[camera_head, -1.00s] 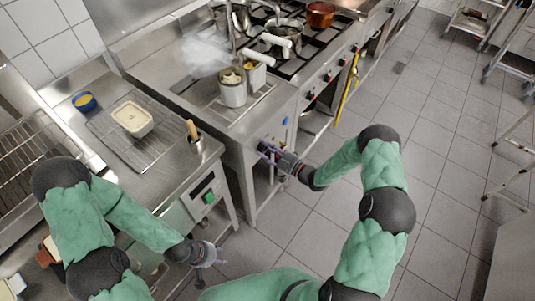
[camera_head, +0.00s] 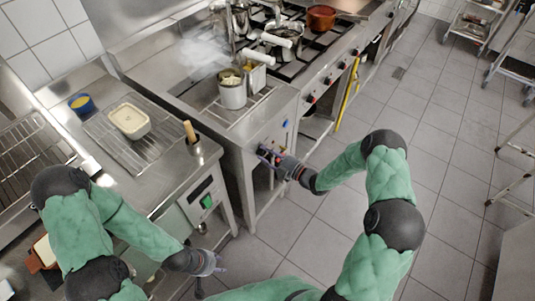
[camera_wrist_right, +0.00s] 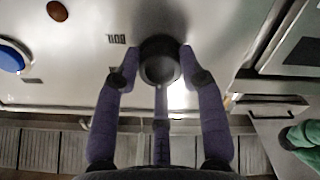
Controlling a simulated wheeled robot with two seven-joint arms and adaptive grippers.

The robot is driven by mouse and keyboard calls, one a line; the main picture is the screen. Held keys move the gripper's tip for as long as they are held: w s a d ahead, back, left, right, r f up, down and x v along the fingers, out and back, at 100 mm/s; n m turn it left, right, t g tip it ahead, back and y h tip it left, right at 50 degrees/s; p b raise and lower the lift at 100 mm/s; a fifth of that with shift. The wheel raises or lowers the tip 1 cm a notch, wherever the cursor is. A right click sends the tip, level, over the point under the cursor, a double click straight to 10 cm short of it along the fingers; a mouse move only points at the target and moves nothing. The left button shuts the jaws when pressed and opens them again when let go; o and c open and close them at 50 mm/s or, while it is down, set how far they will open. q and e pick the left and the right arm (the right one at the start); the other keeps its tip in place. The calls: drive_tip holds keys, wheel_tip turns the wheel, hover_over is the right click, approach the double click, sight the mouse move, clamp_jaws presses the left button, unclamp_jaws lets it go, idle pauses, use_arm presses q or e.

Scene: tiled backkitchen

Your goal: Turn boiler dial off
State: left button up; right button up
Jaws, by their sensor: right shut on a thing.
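The boiler dial (camera_wrist_right: 160,62) is a dark round knob on the boiler's pale front panel, with a small "BOIL" label beside it in the right wrist view. My right gripper (camera_wrist_right: 160,65) has a finger on each side of the dial and is shut on it. In the head view my right gripper (camera_head: 267,156) reaches the boiler front (camera_head: 249,165), where the gripper hides the dial. My left gripper (camera_head: 215,266) hangs low in front of the left counter, touching nothing that I can see; its fingers are too small to judge.
A steaming boiler top holds a pot (camera_head: 232,95). The stove (camera_head: 335,78) stands beyond.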

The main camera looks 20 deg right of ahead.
drive_tip(key=shift+w+r, duration=0.1)
drive_tip(key=shift+r, duration=0.2)
drive_tip(key=o, duration=1.1)
drive_tip(key=shift+a+f, duration=0.1)
drive_tip(key=shift+o, duration=0.2)
drive_tip(key=shift+f, duration=0.1)
drive_tip(key=shift+s+d, duration=0.3)
drive_tip(key=shift+s, duration=0.1)
drive_tip(key=v, duration=1.1)
